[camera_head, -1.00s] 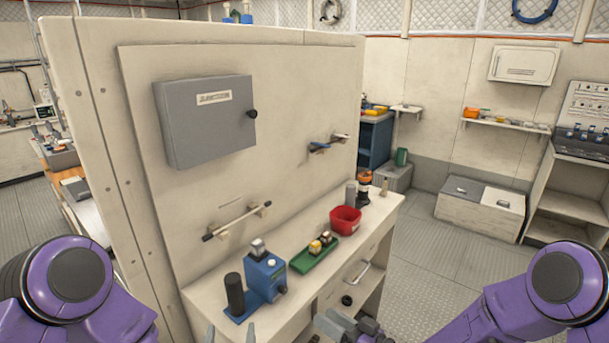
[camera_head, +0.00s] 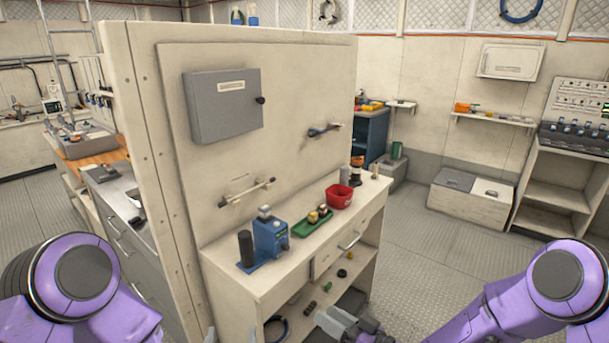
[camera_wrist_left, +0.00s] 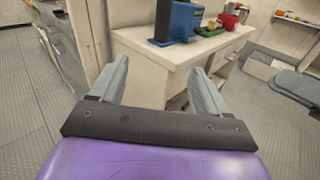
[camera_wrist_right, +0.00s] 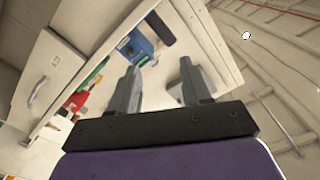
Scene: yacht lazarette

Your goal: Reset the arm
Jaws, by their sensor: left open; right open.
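My left gripper (camera_wrist_left: 162,90) is open and empty in the left wrist view, with the workbench (camera_wrist_left: 150,62) ahead of it. In the head view only its fingertips show at the bottom edge, below the bench's front left corner. My right gripper (camera_wrist_right: 160,90) is open and empty in the right wrist view, which is rolled and shows the bench past the fingers. In the head view the right gripper (camera_head: 345,322) is at the bottom centre, in front of the bench's lower shelf. Neither gripper touches anything that I can see.
The bench (camera_head: 235,285) stands against a panel wall. On it are a blue device (camera_head: 270,238), a green tray (camera_head: 306,228) with small parts and a red bin (camera_head: 339,197). A grey cabinet (camera_head: 222,105) hangs above. Floor (camera_head: 420,260) to the right is clear.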

